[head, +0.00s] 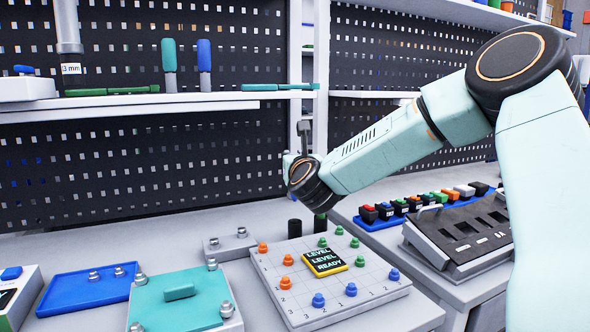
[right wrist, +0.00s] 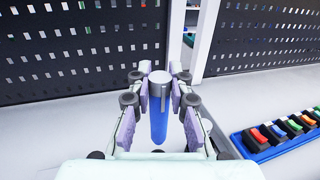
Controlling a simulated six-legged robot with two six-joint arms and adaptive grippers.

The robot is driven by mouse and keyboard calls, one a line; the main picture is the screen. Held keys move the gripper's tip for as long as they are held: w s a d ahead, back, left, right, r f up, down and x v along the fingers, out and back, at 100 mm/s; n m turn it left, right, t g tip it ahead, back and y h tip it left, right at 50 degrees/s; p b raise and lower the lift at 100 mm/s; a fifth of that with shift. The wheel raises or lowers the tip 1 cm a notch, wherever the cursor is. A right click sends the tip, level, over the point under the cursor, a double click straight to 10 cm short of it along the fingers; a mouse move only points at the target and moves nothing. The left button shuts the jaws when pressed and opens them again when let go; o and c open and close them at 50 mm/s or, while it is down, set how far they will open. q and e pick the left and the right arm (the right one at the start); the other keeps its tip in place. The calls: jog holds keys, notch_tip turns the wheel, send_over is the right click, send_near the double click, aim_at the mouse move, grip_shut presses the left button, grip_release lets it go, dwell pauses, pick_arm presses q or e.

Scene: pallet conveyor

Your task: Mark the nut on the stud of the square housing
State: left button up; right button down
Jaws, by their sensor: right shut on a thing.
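My right gripper (right wrist: 159,100) is shut on a blue marker (right wrist: 158,122) with a grey cap and clip, seen upright between the fingers in the right wrist view. In the head view my wrist hides most of this gripper and the marker. The square housing, a teal block (head: 190,303) with a raised bar on top, sits at the lower left of the head view. Metal studs with nuts (head: 226,309) stand at its corners. I cannot see a mark on any nut. The right gripper is apart from the housing, up and to its right. My left gripper is out of view.
A blue plate (head: 75,294) with studs lies left of the housing, a small grey plate (head: 228,246) behind it. A pegged white board (head: 375,297) with coloured knobs stands right of it. Black cylinders (head: 295,229) stand behind the board. A shelf (head: 130,101) crosses above.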

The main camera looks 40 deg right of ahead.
jog(key=shift+r+p, duration=1.35)
jog(key=shift+r, duration=1.75)
